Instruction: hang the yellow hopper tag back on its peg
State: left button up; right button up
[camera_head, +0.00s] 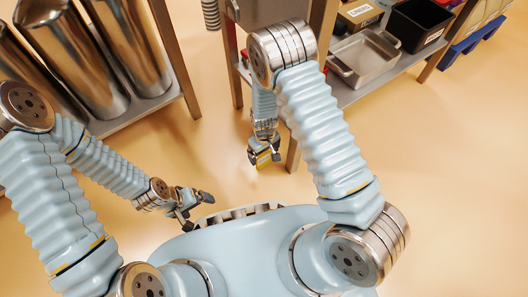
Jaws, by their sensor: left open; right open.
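My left gripper (197,208) is low at the centre left, beside the front of my base, with its fingers apart and nothing seen between them. My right gripper (264,156) points down near the middle of the picture, by a wooden table leg. A small yellow patch (263,160) shows at its fingers. I cannot tell whether this is the yellow hopper tag or part of the gripper, nor whether they touch. The peg cannot be made out. A grey steel body (268,10) at the top edge may be part of the hopper; my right arm hides some of it.
Tall steel cylinders (92,45) stand on a low shelf (135,112) at the left. At the upper right, a shelf (385,82) holds a steel pan (364,60), a black bin (418,24) and a labelled box (360,12). The floor (455,170) at right is clear.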

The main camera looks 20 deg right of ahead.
notch_tip(320, 180, up, 13)
jog(key=p, duration=0.3)
jog(key=shift+f, duration=0.1)
jog(key=shift+r, duration=0.35)
